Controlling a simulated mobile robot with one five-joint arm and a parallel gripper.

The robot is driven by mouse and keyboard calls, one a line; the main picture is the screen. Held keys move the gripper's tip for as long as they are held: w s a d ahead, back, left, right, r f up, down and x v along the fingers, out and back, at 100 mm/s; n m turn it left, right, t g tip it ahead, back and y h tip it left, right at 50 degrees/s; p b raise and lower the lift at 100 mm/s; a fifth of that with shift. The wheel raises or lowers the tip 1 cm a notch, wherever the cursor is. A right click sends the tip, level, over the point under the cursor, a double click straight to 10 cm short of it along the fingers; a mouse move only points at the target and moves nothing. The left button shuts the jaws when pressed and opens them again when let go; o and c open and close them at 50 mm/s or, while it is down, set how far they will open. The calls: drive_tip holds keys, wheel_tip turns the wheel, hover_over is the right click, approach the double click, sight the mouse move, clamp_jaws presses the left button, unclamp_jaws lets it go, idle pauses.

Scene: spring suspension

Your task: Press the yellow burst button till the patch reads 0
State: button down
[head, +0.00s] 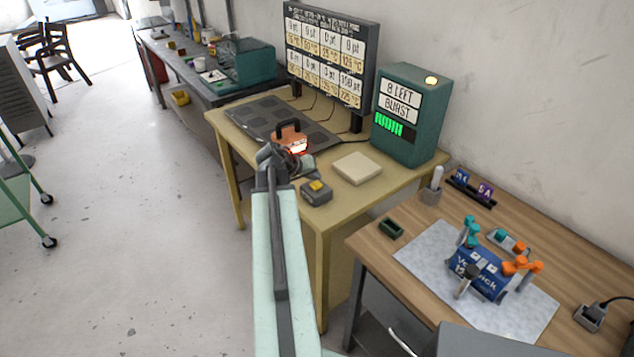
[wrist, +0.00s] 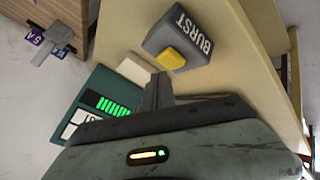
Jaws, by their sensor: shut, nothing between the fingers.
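The yellow burst button (head: 317,185) sits on a dark grey box (head: 316,196) at the front of the yellow table. In the wrist view, the yellow button (wrist: 170,58) shows on its box (wrist: 193,33), labelled BURST. My gripper (wrist: 158,78) is shut and empty, its tips close to the button; I cannot tell whether they touch it. In the head view, my arm's end is left of the button box. The teal cabinet (head: 411,145) has signs reading "8 LEFT" and "BURST" and a lit green patch (head: 389,124). The patch's characters are unclear.
A pale square block (head: 357,168) lies right of the button box. A brown-orange handled object (head: 290,134) is behind my arm's end. A large board (head: 329,57) showing "0 pt" cells stands at the back. A wooden desk (head: 377,250) with a blue box is at right.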

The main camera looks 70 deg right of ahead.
sight(314, 185)
wheel_tip(314, 185, up, 5)
drive_tip(key=p, duration=0.5)
drive_tip(key=shift+r, duration=0.1)
idle(0.6)
